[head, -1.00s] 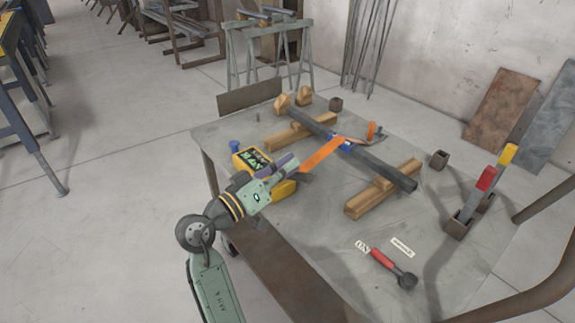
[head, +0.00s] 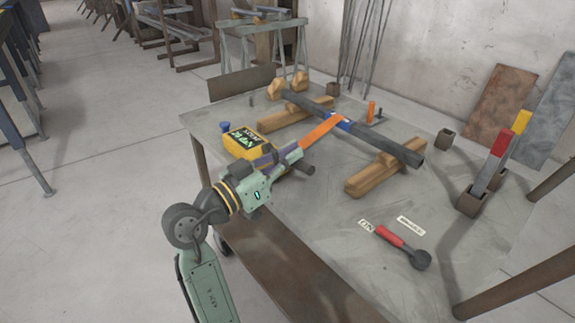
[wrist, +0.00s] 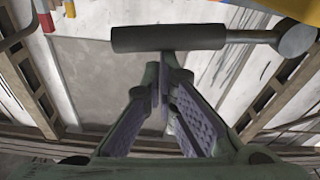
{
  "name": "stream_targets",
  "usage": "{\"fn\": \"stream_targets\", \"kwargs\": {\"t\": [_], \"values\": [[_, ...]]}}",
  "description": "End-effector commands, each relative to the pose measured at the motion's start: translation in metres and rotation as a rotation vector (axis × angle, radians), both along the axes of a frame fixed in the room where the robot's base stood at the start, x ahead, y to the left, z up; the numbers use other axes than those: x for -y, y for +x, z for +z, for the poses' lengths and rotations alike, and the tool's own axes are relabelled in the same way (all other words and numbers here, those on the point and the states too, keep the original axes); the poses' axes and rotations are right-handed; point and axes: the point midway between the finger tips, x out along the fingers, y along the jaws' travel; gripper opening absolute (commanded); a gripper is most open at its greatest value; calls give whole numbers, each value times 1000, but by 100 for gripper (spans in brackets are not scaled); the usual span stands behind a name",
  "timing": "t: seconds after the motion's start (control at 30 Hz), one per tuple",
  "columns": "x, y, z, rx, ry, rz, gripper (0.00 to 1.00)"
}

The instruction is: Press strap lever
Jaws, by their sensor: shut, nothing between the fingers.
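The strap lever is a dark round grip (wrist: 168,38) on a grey rod. It lies across the top of the wrist view, and the rod ends at a round pivot at the right. In the head view the end of the dark grip (head: 307,169) shows just right of my fingers. My gripper (wrist: 163,75) is shut and empty, its fingertips at the middle of the grip; I cannot tell if they touch. In the head view my gripper (head: 294,152) is beside the yellow strap unit (head: 243,141), partly hiding it. An orange strap (head: 322,133) runs towards the dark pipe.
The dark pipe (head: 390,146) rests on wooden blocks (head: 373,178) on the grey table (head: 330,220). A red-handled tool (head: 390,236) lies at the front. Red and yellow handles (head: 503,143) stand in holders at the right. The front middle of the table is clear.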

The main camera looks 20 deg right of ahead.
Motion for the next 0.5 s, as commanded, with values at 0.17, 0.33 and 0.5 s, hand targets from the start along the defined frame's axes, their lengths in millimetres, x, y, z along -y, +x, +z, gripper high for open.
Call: {"fn": "stream_targets", "kwargs": {"t": [0.17, 0.33, 0.5], "values": [[1, -4, -16, 81, 31, -1, 0], [2, -5, -18, 125, 47, 0, 0], [3, -6, -18, 140, 54, 0, 0]]}}
